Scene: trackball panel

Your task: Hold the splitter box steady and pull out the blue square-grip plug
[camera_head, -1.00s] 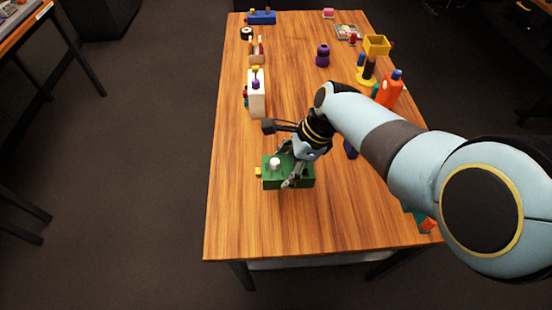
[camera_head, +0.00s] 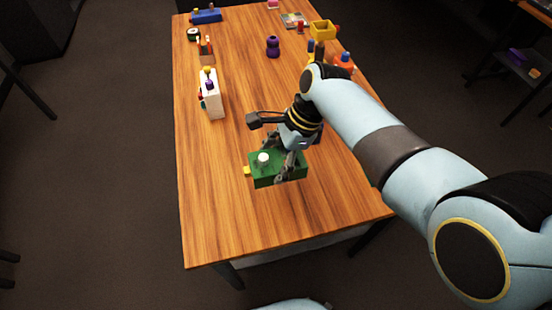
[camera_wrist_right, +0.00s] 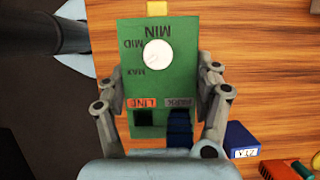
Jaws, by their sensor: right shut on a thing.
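The green splitter box (camera_head: 262,182) lies on the near part of the wooden table, with a white knob (camera_head: 264,158) on top and a yellow piece at its left end. My right gripper (camera_wrist_right: 158,72) is shut on the box, with one finger along each long side. In the right wrist view the green top (camera_wrist_right: 132,45) shows the knob, an orange LINE label and an empty-looking dark socket. Beside that socket a dark blue plug (camera_wrist_right: 180,130) sits at the box's end, partly hidden by my gripper body. My left gripper is not in view.
A loose blue block (camera_wrist_right: 241,138) lies beside the box. A white box (camera_head: 211,98) with coloured plugs stands farther back left. A purple knobbed piece (camera_head: 272,46), an orange piece (camera_head: 344,62) and a yellow bin (camera_head: 322,29) stand farther back. The table's front is clear.

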